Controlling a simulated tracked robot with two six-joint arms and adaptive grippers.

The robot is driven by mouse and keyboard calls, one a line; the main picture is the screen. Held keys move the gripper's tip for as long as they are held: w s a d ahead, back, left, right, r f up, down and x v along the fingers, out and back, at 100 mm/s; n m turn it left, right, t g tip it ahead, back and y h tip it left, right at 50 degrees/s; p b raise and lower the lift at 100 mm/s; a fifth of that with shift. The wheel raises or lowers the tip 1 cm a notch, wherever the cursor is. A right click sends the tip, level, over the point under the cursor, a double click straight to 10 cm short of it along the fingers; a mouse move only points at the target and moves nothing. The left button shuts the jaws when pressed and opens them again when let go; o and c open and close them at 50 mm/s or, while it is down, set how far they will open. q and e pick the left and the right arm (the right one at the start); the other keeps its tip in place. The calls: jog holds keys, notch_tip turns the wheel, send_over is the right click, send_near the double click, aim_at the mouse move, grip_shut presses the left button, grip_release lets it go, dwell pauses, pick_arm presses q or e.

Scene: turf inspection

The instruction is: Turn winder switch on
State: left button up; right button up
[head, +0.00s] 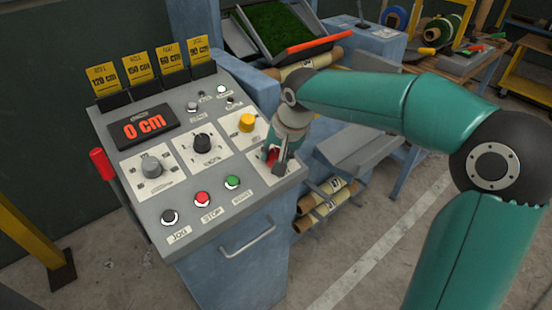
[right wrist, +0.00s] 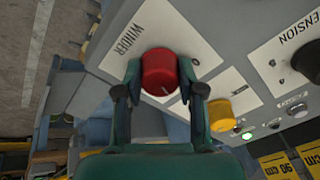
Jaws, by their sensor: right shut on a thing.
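The winder switch is a red round knob (right wrist: 160,72) on a white plate lettered WINDER in the right wrist view. In the head view the red knob (head: 272,154) is mostly hidden by my right gripper (head: 276,158) at the panel's right side. My right gripper (right wrist: 160,90) has one finger on each side of the knob and is shut on it. The grey control panel (head: 190,240) slopes on a blue cabinet. My left gripper is not in view.
A yellow knob (head: 247,122) sits close above the winder knob. A black knob (head: 202,143), a grey knob (head: 152,166) and red STOP button (head: 202,198) are on the panel. A red lever (head: 102,164) stands at left.

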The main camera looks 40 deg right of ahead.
jog(key=m+b, duration=0.1)
jog(key=m, duration=0.2)
jog(key=shift+m, duration=0.3)
jog(key=shift+m+b, duration=0.35)
jog(key=shift+m, duration=0.85)
jog(key=o, duration=1.1)
jog(key=shift+o, duration=0.2)
jog(key=shift+r, duration=0.15)
jog(key=v, duration=1.1)
jog(key=shift+a+r, duration=0.15)
jog(key=shift+r, duration=0.2)
jog(key=shift+s, duration=0.1)
